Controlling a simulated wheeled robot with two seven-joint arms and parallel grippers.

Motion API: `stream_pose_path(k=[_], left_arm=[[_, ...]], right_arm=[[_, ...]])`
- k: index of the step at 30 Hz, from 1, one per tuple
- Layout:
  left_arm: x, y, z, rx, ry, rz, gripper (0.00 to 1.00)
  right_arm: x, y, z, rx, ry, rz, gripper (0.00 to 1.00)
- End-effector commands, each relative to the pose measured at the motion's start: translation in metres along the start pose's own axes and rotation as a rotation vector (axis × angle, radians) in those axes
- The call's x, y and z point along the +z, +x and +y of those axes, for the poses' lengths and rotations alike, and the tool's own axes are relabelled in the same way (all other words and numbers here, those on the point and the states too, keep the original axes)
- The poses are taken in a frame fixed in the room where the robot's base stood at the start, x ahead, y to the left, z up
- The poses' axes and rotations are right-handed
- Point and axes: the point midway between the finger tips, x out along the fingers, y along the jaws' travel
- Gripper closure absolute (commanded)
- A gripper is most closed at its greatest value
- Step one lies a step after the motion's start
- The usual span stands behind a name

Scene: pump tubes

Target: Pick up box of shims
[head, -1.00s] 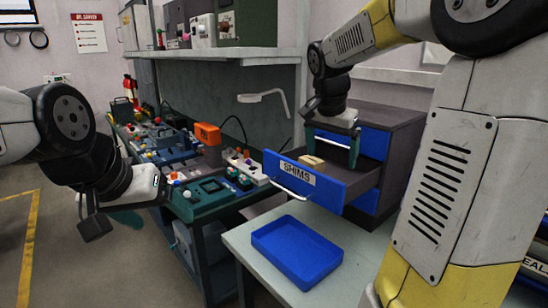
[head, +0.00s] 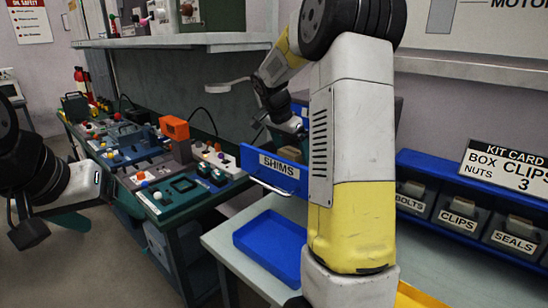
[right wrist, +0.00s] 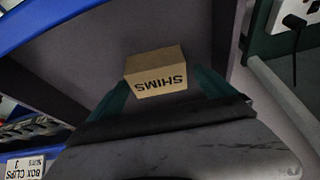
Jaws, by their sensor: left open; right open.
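The box of shims is a small tan carton (right wrist: 156,74), its SHIMS label upside down in the right wrist view. It lies in the open blue drawer marked SHIMS (head: 272,172), and a bit of it (head: 291,154) shows over the drawer front in the head view. My right gripper (right wrist: 162,88) is open, with a green finger on each side of the box; I cannot tell whether they touch it. In the head view my right arm hides most of that gripper. My left gripper (head: 68,222) is at the left edge, away from the box.
An empty blue tray (head: 272,245) sits on the grey-green table in front of the drawer. A cluttered workbench (head: 165,190) is at the left, under a shelf (head: 170,41).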

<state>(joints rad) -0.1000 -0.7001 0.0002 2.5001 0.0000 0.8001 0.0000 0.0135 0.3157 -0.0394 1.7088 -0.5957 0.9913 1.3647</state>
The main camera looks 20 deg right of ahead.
Motion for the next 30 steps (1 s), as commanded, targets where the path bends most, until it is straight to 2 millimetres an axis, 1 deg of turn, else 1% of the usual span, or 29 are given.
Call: stream_pose_path(k=[3, 8, 11, 12, 14, 15, 17, 18, 19, 26, 30], left_arm=[[0.0, 0.0, 0.0, 0.0, 0.0, 0.0, 0.21], [0.0, 0.0, 0.0, 0.0, 0.0, 0.0, 0.21], [0.0, 0.0, 0.0, 0.0, 0.0, 0.0, 0.21], [-0.0001, 0.0, 0.0, 0.0, 0.0, 0.0, 0.21], [-0.0001, 0.0, 0.0, 0.0, 0.0, 0.0, 0.21], [-0.0001, 0.0, 0.0, 0.0, 0.0, 0.0, 0.21], [-0.0001, 0.0, 0.0, 0.0, 0.0, 0.0, 0.21], [-0.0001, 0.0, 0.0, 0.0, 0.0, 0.0, 0.21], [-0.0001, 0.0, 0.0, 0.0, 0.0, 0.0, 0.21], [-0.0001, 0.0, 0.0, 0.0, 0.0, 0.0, 0.21], [-0.0001, 0.0, 0.0, 0.0, 0.0, 0.0, 0.21]], right_arm=[[0.0003, 0.0047, 0.0001, 0.0, -0.001, 0.0, 0.06], [0.0003, 0.0045, 0.0, -0.001, -0.001, 0.0, 0.06], [0.0002, 0.0044, 0.0, -0.001, 0.0, 0.0, 0.24], [0.0002, 0.0043, 0.0, -0.001, 0.0, 0.0, 0.32], [0.0002, 0.0043, 0.0, -0.001, 0.0, 0.0, 0.44], [0.0002, 0.0043, 0.0, -0.001, 0.0, 0.0, 0.52], [0.0002, 0.0042, 0.0, -0.001, 0.0, 0.0, 0.63], [0.0002, 0.0042, 0.0, -0.001, 0.0, 0.0, 0.71], [0.0002, 0.0042, 0.0, -0.001, 0.0, 0.0, 0.75], [0.0, 0.0035, -0.0001, -0.002, 0.0, 0.0, 0.75], [0.0003, -0.0019, -0.0001, -0.002, 0.0, 0.001, 0.75]])
